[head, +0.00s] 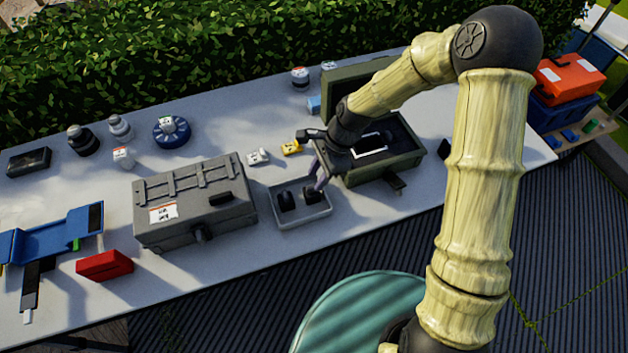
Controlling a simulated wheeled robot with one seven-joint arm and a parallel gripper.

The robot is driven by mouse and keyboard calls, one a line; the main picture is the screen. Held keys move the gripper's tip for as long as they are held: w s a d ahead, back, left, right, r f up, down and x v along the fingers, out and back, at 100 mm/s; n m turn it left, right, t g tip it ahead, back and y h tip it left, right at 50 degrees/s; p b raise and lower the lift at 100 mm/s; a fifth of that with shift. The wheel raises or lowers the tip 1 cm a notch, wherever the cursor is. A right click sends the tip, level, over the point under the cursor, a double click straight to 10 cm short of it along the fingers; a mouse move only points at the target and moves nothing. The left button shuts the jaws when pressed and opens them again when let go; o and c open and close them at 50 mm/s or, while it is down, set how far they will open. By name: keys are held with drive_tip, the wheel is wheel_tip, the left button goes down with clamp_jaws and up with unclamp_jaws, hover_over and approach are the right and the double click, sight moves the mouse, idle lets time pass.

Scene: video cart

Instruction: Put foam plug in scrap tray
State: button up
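I cannot tell whether either is the foam plug. My gripper (316,160) hangs over the back right of the tray, beside the open case. A purplish finger reaches down towards the right dark piece; I cannot tell whether it touches. The rest of the gripper is dark and partly hidden by my wrist, so its opening is unclear.
The open olive case (375,172) stands right of the tray, partly behind my arm. A closed grey case (194,205) stands left of it. Small white (258,157) and yellow (291,148) parts lie behind the tray.

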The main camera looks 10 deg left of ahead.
drive_tip(key=v, duration=0.8)
drive_tip(key=shift+r, duration=0.3)
drive_tip(key=shift+d, duration=0.2)
drive_tip(key=s+d+r+n+t+h, duration=0.2)
drive_tip(key=s+d+n, duration=0.3)
drive_tip(key=d, duration=0.5)
drive_tip(key=s+d+r+n+t+h, duration=0.1)
drive_tip(key=s+d+r+n+t, duration=0.2)
drive_tip(key=d+n, duration=0.3)
drive_tip(key=s+d, duration=0.1)
drive_tip(key=d, duration=0.4)
drive_tip(key=shift+s+r+n+h, duration=0.15)
drive_tip(key=shift+s+n+h, duration=0.15)
drive_tip(key=shift+s+h, duration=0.1)
drive_tip(key=shift+d, duration=0.1)
